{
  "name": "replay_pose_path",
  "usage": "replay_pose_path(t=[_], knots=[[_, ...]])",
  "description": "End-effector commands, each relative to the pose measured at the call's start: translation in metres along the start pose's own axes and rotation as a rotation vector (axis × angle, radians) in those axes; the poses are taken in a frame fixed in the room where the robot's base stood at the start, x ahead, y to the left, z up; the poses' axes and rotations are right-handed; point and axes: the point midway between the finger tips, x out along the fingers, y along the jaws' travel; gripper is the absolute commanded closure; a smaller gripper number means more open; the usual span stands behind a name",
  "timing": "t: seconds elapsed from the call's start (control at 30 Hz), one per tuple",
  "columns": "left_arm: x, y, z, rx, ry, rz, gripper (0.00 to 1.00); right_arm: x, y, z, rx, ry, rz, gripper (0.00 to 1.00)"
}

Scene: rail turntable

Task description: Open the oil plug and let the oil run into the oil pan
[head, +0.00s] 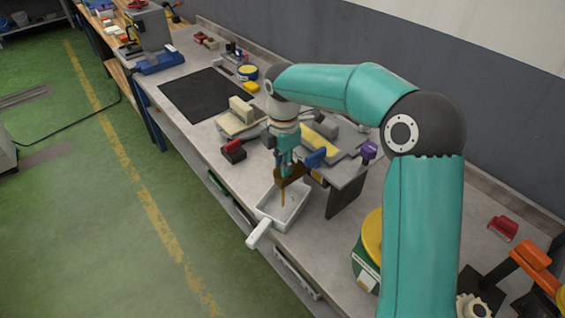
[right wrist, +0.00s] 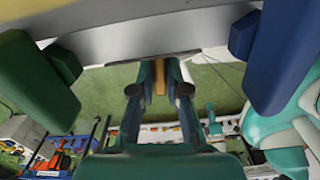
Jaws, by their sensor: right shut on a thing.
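My right gripper (head: 284,160) points down at the front edge of a grey housing with a blue block (head: 316,158). It is shut on what appears to be the oil plug, which its fingers mostly hide. In the right wrist view the fingers (right wrist: 160,72) close under a grey metal face. A narrow amber strip (head: 283,197) hangs below the gripper into the oil pan; it looks like running oil. A tan strip also shows between the fingers in the right wrist view. The white oil pan (head: 301,208) stands on the bench below, handle toward the front edge. My left gripper is not in view.
A dark mat (head: 208,96) lies on the bench further back. A red and black block (head: 233,151) stands left of my right gripper. A yellow-topped green container (head: 368,262) stands right of the pan. The green floor (head: 90,220) in front is clear.

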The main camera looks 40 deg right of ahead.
Motion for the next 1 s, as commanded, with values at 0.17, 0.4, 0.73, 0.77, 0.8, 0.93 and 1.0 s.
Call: replay_pose_path(t=[0.17,0.4,0.73,0.77,0.8,0.93,1.0], knots=[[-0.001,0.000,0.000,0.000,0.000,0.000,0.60,-0.002,0.002,0.000,-0.009,0.000,0.007,1.00],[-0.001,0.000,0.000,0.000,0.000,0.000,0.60,-0.002,0.002,0.000,-0.008,0.000,0.007,1.00],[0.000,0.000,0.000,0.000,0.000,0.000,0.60,-0.001,0.001,0.000,-0.008,0.000,0.003,0.75],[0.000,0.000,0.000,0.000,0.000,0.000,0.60,-0.001,0.001,0.000,-0.008,0.000,0.003,0.75],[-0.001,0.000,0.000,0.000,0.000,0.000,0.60,-0.002,0.001,0.000,-0.008,0.000,0.003,0.75],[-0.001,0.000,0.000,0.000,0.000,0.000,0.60,-0.009,0.001,0.000,-0.008,0.000,0.004,0.75],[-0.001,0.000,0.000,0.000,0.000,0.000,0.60,-0.018,0.002,0.000,-0.008,0.000,0.006,0.75]])
